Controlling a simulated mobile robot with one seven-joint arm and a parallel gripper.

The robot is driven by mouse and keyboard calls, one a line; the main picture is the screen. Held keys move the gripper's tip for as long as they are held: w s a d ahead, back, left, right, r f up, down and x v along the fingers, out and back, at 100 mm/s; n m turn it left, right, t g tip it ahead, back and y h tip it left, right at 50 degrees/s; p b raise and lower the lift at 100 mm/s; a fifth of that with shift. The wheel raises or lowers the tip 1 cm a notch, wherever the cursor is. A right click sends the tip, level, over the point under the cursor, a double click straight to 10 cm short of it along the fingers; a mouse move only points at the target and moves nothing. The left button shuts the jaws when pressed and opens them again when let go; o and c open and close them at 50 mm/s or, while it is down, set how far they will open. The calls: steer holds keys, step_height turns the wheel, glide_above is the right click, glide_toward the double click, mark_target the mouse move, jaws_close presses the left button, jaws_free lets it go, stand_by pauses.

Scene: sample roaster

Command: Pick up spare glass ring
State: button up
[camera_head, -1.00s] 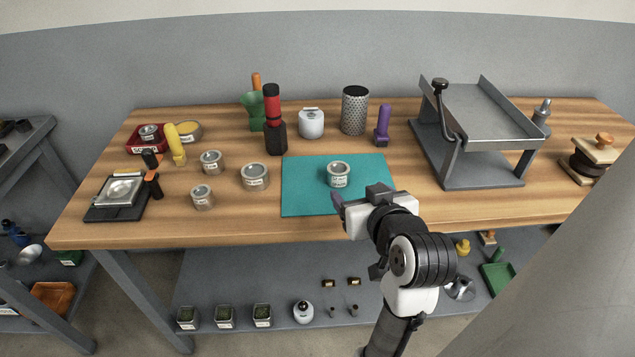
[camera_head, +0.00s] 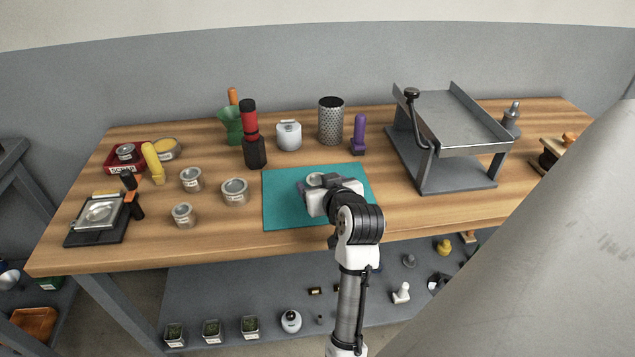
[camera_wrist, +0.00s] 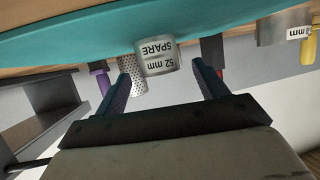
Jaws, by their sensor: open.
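The spare glass ring (camera_wrist: 155,60) is a short clear-grey cylinder with a white label reading "52 mm SPARE". It stands on the teal mat (camera_head: 280,210), and its top shows in the head view (camera_head: 315,179), partly hidden behind my gripper (camera_head: 306,190). In the wrist view my gripper (camera_wrist: 160,74) is open, with one dark finger to each side of the ring. The ring appears between or just beyond the fingertips. I cannot tell whether either finger touches it.
Similar labelled tins (camera_head: 235,192) stand left of the mat. A black and red grinder (camera_head: 254,150), a white jar (camera_head: 288,136), a perforated cylinder (camera_head: 331,121) and a purple-handled tool (camera_head: 359,135) stand behind it. A grey metal stand (camera_head: 460,125) is at the right.

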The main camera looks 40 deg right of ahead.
steer(key=shift+w+d+f, duration=0.1)
steer(key=shift+w+f, duration=0.05)
steer(key=shift+w, duration=0.15)
steer(key=c, duration=1.1)
